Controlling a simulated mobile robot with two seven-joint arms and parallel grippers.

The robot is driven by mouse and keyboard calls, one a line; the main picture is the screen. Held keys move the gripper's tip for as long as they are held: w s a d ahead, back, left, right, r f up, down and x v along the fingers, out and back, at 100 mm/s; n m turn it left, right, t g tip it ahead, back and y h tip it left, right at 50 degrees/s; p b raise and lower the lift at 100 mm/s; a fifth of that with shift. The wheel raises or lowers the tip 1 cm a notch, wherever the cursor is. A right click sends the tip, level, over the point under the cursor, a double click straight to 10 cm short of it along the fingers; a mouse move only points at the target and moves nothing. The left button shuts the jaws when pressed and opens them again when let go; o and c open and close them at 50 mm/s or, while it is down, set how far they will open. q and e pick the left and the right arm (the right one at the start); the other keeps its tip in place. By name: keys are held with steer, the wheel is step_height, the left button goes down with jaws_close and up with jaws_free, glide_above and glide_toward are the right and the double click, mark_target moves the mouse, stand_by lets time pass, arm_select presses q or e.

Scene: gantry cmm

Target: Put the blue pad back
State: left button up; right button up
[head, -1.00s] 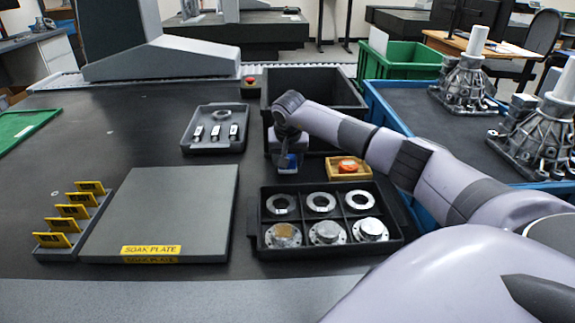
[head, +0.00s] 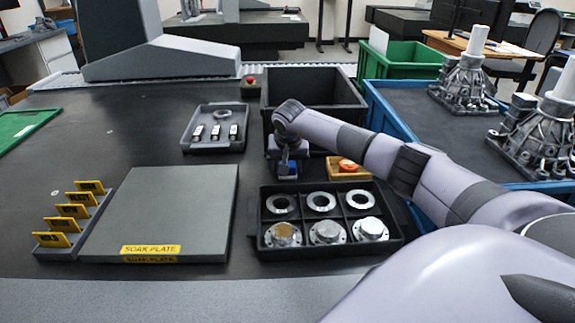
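The blue pad (head: 287,172) is a small block low beneath my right gripper (head: 284,162), between the black bin and the black ring tray. My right gripper points down over it. The fingertips are small and partly merge with the dark background. I cannot tell whether they grip the pad or only touch it, or whether the pad rests on the table. A small wooden tray (head: 333,176) with an orange-red item (head: 347,165) in it stands just to the right, partly behind my arm. My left gripper is not in view.
A black compartment tray (head: 252,246) with rings and flanges stands in front. A black bin (head: 268,103) is behind. A grey soak plate (head: 165,205), yellow tags (head: 72,210) and a grey tray (head: 188,143) of small parts are to the left.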

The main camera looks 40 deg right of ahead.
steer(key=shift+r, duration=0.2)
steer(key=p+v, duration=0.1)
steer(key=v, duration=0.5)
steer(key=shift+s+a+r, duration=0.15)
steer(key=shift+s+a, duration=0.2)
steer(key=shift+s, duration=0.1)
